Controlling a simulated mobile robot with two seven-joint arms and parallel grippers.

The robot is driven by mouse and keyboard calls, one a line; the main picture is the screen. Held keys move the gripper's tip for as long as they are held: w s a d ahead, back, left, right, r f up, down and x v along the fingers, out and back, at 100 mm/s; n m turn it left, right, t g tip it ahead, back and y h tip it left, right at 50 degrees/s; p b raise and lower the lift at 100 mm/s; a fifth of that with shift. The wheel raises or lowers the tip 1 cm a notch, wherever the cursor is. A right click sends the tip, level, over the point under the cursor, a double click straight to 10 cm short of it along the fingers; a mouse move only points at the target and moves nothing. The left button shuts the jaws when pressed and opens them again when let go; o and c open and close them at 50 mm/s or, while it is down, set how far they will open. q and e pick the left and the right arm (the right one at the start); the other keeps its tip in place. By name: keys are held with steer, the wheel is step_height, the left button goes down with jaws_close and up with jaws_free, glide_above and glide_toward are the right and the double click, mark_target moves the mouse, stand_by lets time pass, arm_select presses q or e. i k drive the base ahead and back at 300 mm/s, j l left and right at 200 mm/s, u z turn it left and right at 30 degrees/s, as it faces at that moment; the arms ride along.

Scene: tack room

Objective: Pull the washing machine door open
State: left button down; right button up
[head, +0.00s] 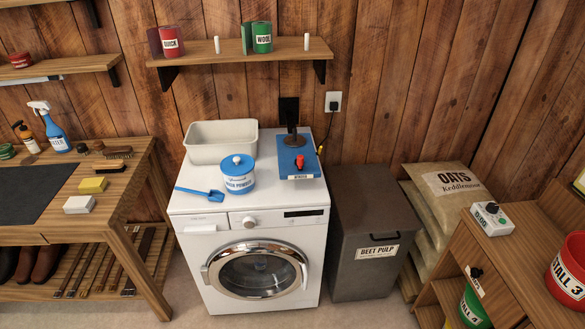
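The white washing machine (187,242) stands in the middle, its front facing me. Its round door (257,270) has a chrome ring and dark glass, and it looks shut. A pale upright handle (304,276) shows at the right edge of the ring. A round dial (248,220) and a dark display strip (305,213) are on the panel above. Neither of my grippers is in view, so nothing of mine is seen touching the door or handle.
A white basin (222,153), wash powder tub (239,182), blue scoop (202,193) and blue board (299,157) rest on top. A grey beet pulp bin (361,277) stands close right. A wooden bench (125,190) stands left. Floor in front looks clear.

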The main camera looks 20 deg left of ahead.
mark_target(212, 274)
steer(key=u, duration=1.05)
steer(key=i+j+u, duration=0.2)
steer(key=i+u, duration=0.15)
steer(key=i, duration=0.1)
